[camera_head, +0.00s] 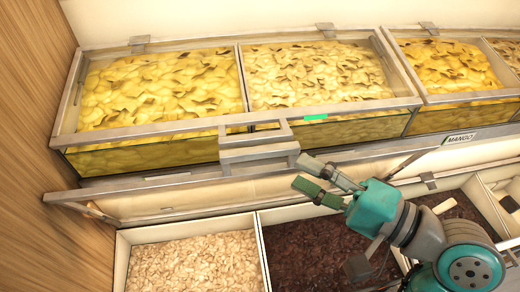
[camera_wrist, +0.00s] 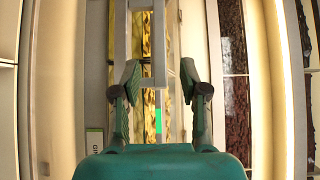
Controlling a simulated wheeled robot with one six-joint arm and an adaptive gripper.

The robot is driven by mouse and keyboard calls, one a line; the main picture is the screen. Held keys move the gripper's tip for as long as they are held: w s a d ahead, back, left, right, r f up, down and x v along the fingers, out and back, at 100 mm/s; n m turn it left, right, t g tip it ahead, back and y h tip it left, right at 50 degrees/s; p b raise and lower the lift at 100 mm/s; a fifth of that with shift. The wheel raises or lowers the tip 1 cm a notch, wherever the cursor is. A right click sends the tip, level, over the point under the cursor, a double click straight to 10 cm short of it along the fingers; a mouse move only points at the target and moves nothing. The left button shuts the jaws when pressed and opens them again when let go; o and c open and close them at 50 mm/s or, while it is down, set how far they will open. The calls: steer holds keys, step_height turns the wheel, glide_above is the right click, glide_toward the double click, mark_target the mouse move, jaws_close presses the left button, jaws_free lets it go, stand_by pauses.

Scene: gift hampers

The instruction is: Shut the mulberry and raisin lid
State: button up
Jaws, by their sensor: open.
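The mulberry and raisin lid (camera_head: 150,183) stands raised, its metal front edge running across the picture above the lower bins. A squared metal handle (camera_head: 258,155) sticks out from that edge. Below, the pale mulberries (camera_head: 195,265) and dark raisins (camera_head: 320,235) lie uncovered. My gripper (camera_head: 302,173) is open and empty, just right of the handle in the head view. In the wrist view the handle (camera_wrist: 147,45) comes down between the two spread fingers (camera_wrist: 160,72). I cannot tell whether either finger touches it.
Behind are bins of yellow dried fruit (camera_head: 160,85) under closed clear lids. A mango label (camera_head: 460,139) sits on a rail at the right. A wooden wall (camera_head: 35,90) closes off the left side. More open bins (camera_head: 500,190) continue at the lower right.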

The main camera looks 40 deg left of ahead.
mark_target(266, 156)
steer(key=a, duration=0.9)
steer(key=shift+s+a, duration=0.2)
steer(key=shift+s, duration=0.15)
jaws_close()
